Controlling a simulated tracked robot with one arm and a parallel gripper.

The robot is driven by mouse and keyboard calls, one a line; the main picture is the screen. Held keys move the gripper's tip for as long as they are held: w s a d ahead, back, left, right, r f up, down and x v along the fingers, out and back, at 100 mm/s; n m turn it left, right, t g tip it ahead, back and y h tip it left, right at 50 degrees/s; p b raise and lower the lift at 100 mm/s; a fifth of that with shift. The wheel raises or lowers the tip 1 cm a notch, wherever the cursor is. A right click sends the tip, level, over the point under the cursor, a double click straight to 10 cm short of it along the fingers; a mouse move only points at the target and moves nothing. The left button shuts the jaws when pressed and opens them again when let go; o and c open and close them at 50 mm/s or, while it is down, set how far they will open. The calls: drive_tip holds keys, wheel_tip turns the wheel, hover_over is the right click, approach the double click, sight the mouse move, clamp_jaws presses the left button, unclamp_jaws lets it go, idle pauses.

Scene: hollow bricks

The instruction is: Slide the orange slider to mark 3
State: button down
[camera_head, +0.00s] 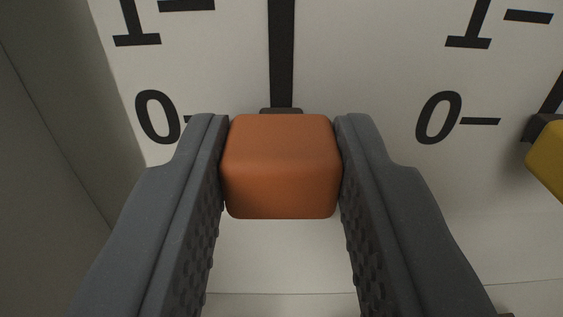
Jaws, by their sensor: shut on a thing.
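The orange slider (281,166) is a rounded block at the middle of the head camera view. It sits at the low end of a dark vertical slot (281,55) in a white panel, level with the 0 mark (158,117). The 1 mark (137,22) is above it, and mark 3 is out of view. My gripper (282,165) is shut on the orange slider, with one dark grey finger against its left side and one against its right side.
A yellow slider (547,160) is partly in view at the right edge, beside a second scale with its own 0 (439,117) and 1 (468,23). A plain grey wall surface (50,150) lies to the left of the panel. The slot above the orange slider is clear.

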wheel_tip(320, 180, up, 12)
drive_tip(key=p, duration=0.5)
drive_tip(key=c, duration=1.1)
unclamp_jaws()
drive_tip(key=shift+s+p, duration=0.7)
drive_tip(key=shift+s, duration=6.15)
